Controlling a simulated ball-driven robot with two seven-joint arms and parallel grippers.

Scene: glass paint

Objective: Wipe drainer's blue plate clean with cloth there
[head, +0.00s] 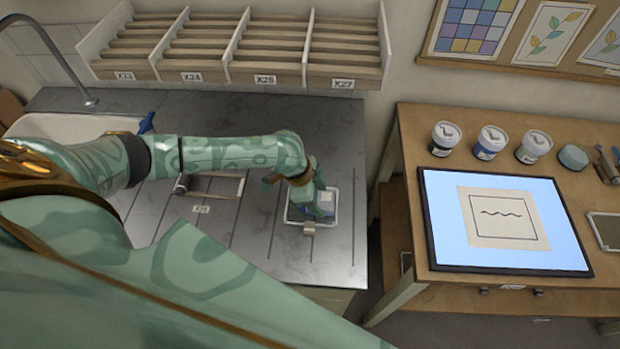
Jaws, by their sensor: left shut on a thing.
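My left gripper (316,206) reaches down over a small white-rimmed tray (335,221) on the grey grooved draining board. It is shut on a small grey-blue thing (325,202) in or just above the tray; the fingers partly hide it, and I cannot tell whether it is the cloth. No blue plate can be clearly made out; the gripper covers much of the tray's inside. My right gripper is out of view.
A pale rectangular frame (228,186) lies on the board beneath my left arm. The sink (55,127) and its tap (60,60) are at the left. Labelled shelf bins (250,73) overhang the back. A wooden table (440,290) with a lit panel (440,225) and jars stands right, across a gap.

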